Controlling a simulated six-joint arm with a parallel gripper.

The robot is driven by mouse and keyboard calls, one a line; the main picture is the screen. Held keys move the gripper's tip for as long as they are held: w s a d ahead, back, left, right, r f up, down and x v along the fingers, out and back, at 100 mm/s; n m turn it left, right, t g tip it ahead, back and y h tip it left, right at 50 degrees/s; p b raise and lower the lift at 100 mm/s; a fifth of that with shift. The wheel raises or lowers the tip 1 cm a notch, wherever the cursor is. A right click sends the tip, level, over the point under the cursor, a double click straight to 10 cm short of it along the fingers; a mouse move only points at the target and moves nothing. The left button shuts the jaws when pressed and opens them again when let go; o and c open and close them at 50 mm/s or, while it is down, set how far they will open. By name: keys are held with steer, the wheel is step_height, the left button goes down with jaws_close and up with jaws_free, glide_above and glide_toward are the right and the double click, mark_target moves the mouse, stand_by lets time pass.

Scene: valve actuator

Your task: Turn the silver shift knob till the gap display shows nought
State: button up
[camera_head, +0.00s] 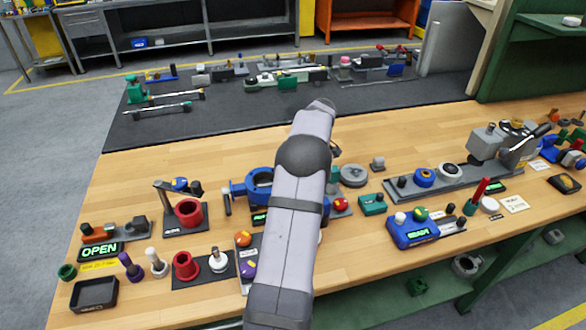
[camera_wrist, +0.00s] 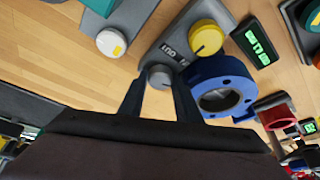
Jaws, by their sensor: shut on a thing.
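The silver knob (camera_wrist: 160,77) sits on a grey plate (camera_wrist: 176,32) in the wrist view, near a white label (camera_wrist: 173,50). My gripper (camera_wrist: 158,82) reaches in from below, with one finger on each side of the knob, shut on it. A yellow knob (camera_wrist: 207,38) with a dark pointer line is on the same plate. A black display (camera_wrist: 257,42) with green characters stands to its right; I cannot read it surely, nor tell whether it is the gap display. In the head view my arm hides the gripper and the silver knob.
A blue ring-shaped part (camera_wrist: 221,88) lies close to the right finger. A white knob (camera_wrist: 111,43) on a grey block is at the upper left. In the head view, an OPEN display (camera_head: 100,251) and a READY display (camera_head: 418,232) stand among many fixtures on the wooden bench.

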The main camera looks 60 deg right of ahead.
steer(key=n+p, duration=0.1)
steer(key=n+y, duration=0.1)
steer(key=n, duration=0.1)
steer(key=shift+d+r+p, duration=0.15)
steer(key=shift+r+p, duration=0.05)
steer(key=shift+p, duration=0.15)
steer(key=shift+d+n+y+p, duration=0.1)
steer(key=shift+n+y+p, duration=0.4)
steer(key=shift+n+p, duration=0.6)
steer(key=shift+f+n, duration=0.15)
steer(key=shift+n, duration=0.15)
steer(key=o, duration=1.1)
steer(key=shift+c, duration=0.2)
steer(key=shift+f+b, duration=0.2)
steer(key=shift+b, duration=0.1)
